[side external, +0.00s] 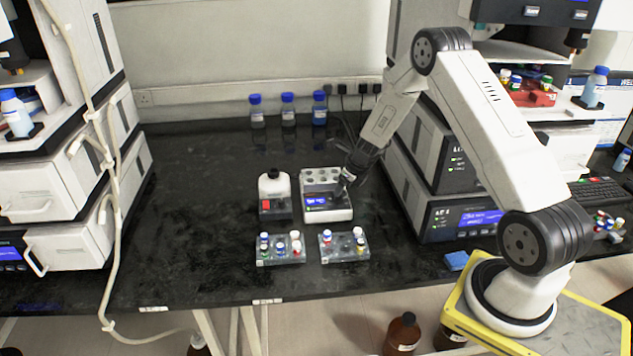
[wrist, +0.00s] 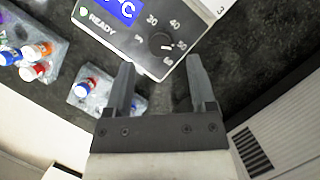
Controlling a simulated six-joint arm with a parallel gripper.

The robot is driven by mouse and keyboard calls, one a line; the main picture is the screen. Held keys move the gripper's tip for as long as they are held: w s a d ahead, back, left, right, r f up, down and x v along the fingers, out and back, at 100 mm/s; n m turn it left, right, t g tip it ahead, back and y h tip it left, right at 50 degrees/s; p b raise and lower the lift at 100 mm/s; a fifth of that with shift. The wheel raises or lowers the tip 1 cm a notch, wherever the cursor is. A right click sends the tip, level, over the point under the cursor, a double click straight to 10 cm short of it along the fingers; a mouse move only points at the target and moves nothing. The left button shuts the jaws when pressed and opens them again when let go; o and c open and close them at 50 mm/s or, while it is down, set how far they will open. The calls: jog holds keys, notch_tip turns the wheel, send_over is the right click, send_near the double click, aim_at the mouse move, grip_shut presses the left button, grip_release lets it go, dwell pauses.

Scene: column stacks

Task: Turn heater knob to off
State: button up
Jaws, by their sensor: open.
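The heater (side external: 340,214) is a white box with a blue display, standing mid-bench in the side view. In the wrist view, the heater panel (wrist: 110,35) shows a blue display, the word READY and a dial marked 30, 40, 50 and 60. The dark round heater knob (wrist: 160,42) sits among these numbers; its exact setting is too small to tell. My gripper (wrist: 160,64) is open and empty, its two fingers pointing at the panel with the knob between and beyond their tips. In the side view my gripper (side external: 350,174) hangs over the heater's right side, partly hiding it.
A white bottle unit (side external: 274,195) stands close left of the heater. Two clear racks of capped vials, a left one (side external: 281,249) and a right one (side external: 344,247), lie in front. Blue-capped bottles (side external: 288,110) line the back wall. Instrument stacks flank both sides; bench left of centre is clear.

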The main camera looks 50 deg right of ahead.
aim_at(339, 198)
jog(key=shift+x, duration=2.05)
jog(key=shift+c, duration=0.2)
grip_shut()
